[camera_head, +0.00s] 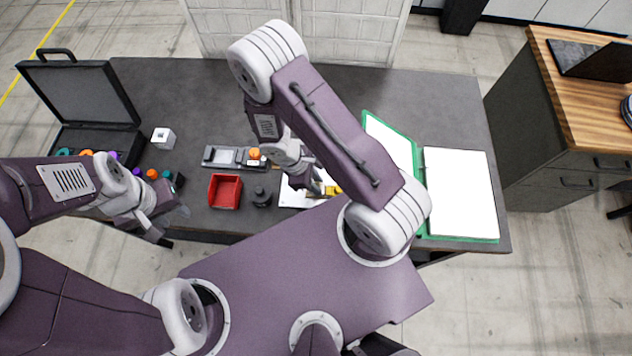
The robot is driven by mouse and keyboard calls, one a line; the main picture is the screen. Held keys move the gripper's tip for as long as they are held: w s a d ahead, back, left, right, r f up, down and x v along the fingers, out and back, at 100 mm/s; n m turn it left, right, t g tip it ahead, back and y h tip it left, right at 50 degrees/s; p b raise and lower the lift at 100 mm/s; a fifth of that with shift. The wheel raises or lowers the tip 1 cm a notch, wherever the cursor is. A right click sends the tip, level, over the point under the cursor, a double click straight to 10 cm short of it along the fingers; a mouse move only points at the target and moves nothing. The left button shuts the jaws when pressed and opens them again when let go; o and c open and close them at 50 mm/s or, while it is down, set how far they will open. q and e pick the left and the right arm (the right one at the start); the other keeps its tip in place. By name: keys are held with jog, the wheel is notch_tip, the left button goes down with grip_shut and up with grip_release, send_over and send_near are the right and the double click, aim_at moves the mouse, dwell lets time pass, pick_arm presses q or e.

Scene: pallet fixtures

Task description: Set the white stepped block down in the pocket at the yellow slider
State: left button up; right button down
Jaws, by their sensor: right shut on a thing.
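My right gripper (312,187) points down over a white pallet plate (290,197) at the table's front middle. It is shut on a small, pale piece, which looks like the white stepped block; the jaws and arm hide most of it. The yellow slider (334,190) shows just right of the fingertips, on the plate. The pocket is too small and covered to make out, and I cannot tell whether the block touches it. My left gripper (176,218) hangs at the table's front left edge, away from the plate; its jaws are too dark to read.
A red bin (225,191) and a dark round part (262,197) stand left of the plate. Behind them is a grey fixture (225,156) with an orange knob. A white cube (163,138) and open case (80,95) are left; a green-edged white board (460,190) is right.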

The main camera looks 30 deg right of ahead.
jog(key=shift+f+b, duration=0.9)
jog(key=shift+f, duration=0.05)
dwell(0.4)
jog(key=c, duration=1.1)
grip_release()
jog(key=shift+o, duration=0.3)
jog(key=o, duration=0.3)
jog(key=shift+o, duration=0.2)
notch_tip(320, 180, up, 9)
jog(key=p, duration=0.8)
jog(key=shift+r, duration=0.1)
